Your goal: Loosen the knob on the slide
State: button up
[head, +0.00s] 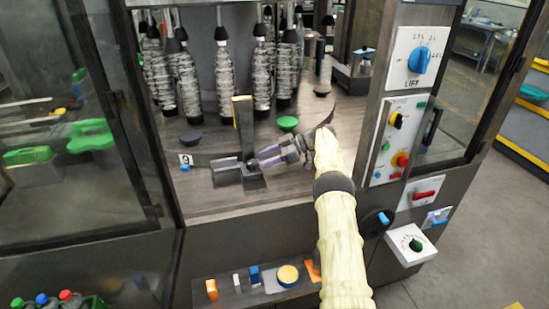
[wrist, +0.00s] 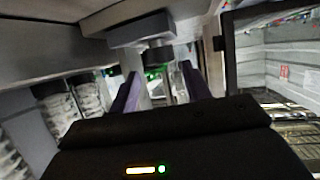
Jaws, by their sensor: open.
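The slide (head: 226,174) is a grey block assembly on the wooden-looking deck, at the foot of a dark upright post (head: 242,125) with a yellow edge. In the wrist view a short dark round knob (wrist: 158,53) sticks out from a grey block (wrist: 138,30), just past the fingertips and roughly between them. The knob is hard to make out in the head view. My gripper (head: 262,158) reaches in from the right with its purple fingers close to the slide. Its fingers are apart in the wrist view (wrist: 160,82), with nothing held between them. I cannot tell whether either finger touches the knob.
Several wrapped bottles (head: 224,80) hang behind the post. A green disc (head: 288,124) and a dark disc (head: 191,137) sit on the deck. A plate marked 9 (head: 186,159) stands left of the slide. A control panel (head: 398,140) stands right of my arm, on the door frame.

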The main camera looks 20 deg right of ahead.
jog(key=shift+p+v, duration=1.25)
jog(key=shift+v, duration=0.35)
jog(key=shift+o, duration=0.4)
